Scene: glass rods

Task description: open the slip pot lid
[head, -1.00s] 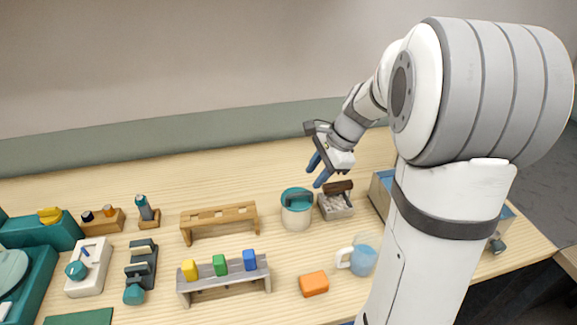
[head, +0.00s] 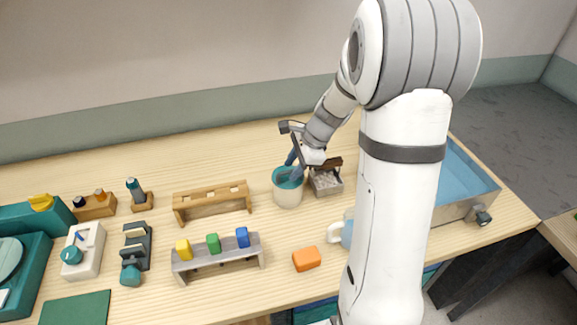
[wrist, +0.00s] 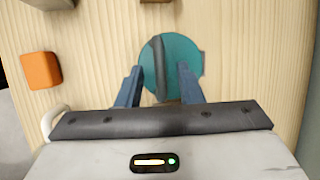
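The slip pot (head: 288,192) is a cream pot with a teal lid (head: 286,176) on it, standing on the table right of the wooden rack. The wrist view shows the round teal lid (wrist: 189,59) with a dark bar handle (wrist: 160,68) across it. My gripper (head: 293,164) is over the pot, pointing down at the lid. In the wrist view its two blue fingers (wrist: 160,88) are apart, one on each side of the handle, with gaps between. Whether the fingertips touch the lid cannot be told.
A grey box with a brown block (head: 326,180) stands close right of the pot. An orange block (head: 307,259) and a light blue mug (head: 346,232) are in front. A wooden rack (head: 212,199) is to the left, a grey rack with coloured blocks (head: 216,255) nearer.

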